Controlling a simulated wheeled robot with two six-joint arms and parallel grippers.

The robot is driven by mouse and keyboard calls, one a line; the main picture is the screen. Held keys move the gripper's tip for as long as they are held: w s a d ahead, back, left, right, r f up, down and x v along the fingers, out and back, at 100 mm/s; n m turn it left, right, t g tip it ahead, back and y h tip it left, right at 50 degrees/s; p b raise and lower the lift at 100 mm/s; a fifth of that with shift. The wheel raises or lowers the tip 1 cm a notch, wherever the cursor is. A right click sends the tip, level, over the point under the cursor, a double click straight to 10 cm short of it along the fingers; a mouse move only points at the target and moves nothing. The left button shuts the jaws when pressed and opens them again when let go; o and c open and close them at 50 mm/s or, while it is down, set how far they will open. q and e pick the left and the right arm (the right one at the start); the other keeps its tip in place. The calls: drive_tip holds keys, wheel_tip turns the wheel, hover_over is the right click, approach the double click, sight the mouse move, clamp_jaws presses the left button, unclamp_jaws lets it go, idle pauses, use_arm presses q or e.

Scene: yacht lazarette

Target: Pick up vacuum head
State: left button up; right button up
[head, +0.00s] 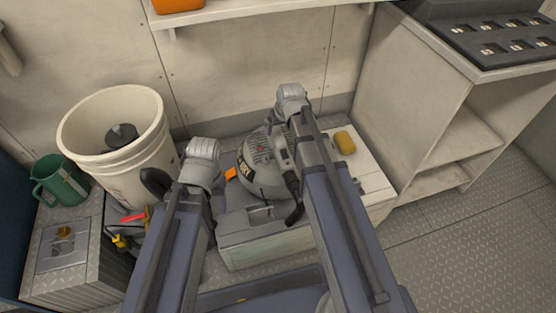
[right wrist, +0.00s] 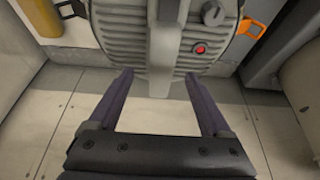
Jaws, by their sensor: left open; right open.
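A white bucket (head: 85,135) and a green mug (head: 60,182) stand at the left. A yellow sponge (head: 344,143) lies right of the vacuum head. A shelf unit (head: 415,110) stands at the right. The patterned floor (head: 460,240) at lower right is clear.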

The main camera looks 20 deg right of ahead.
sight(278, 134)
drive_tip(key=shift+b+x, duration=2.45)
drive_tip(key=shift+x, duration=0.5)
drive_tip(key=shift+s+a+r, duration=0.1)
drive_tip(key=shift+s+a, duration=0.05)
drive_tip(key=shift+s, duration=0.05)
drive_tip(key=shift+c, duration=0.3)
clamp_jaws()
